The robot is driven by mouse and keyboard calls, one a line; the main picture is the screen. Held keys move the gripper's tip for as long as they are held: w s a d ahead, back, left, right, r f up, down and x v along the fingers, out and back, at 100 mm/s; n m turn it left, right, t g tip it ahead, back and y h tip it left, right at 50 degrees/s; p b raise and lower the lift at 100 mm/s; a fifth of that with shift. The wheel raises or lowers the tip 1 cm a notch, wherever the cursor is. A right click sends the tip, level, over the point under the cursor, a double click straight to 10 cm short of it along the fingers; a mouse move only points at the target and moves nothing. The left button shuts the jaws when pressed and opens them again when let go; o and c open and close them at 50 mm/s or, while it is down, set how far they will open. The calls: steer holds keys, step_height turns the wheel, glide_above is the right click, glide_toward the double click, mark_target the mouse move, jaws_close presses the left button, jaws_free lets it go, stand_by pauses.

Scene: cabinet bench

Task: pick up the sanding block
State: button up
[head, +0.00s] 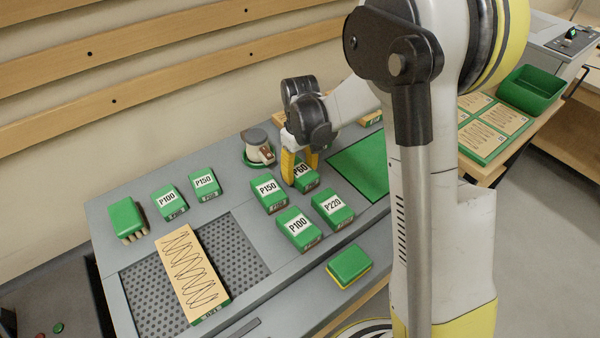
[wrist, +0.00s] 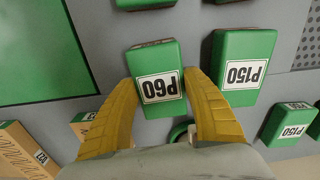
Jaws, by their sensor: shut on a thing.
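A green block labelled P60 (head: 304,180) is between the yellow fingers of my gripper (head: 300,173) on the grey bench. In the wrist view, my gripper (wrist: 160,78) is shut on the P60 block (wrist: 155,108), one finger along each side. Its label appears upside down there. I cannot tell whether the block is clear of the bench. Similar green blocks stand close by: a P150 block (head: 268,196), a P100 block (head: 298,232) and a P220 block (head: 333,210). The near P150 block also shows in the wrist view (wrist: 240,52), beside the right finger.
More P100 (head: 170,203) and P150 (head: 205,186) blocks stand left. A green-topped brush (head: 126,217), a scribbled board (head: 190,270) on a perforated panel, a green-and-yellow block (head: 348,264), a sander-like tool (head: 258,148) and a green mat (head: 360,168) surround the group.

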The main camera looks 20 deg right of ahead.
mark_target(304, 170)
steer(key=shift+r+p, duration=0.3)
steer(key=shift+r, duration=0.35)
steer(key=r, duration=0.1)
steer(key=r+p, duration=0.1)
steer(key=d+r+p, duration=0.1)
steer(key=r, duration=0.1)
steer(key=shift+s, duration=0.3)
steer(key=s+d+r+p, duration=0.3)
steer(key=s+d+r, duration=0.1)
steer(key=d, duration=0.5)
steer(key=shift+s+d+r, duration=0.25)
steer(key=shift+r, duration=0.6)
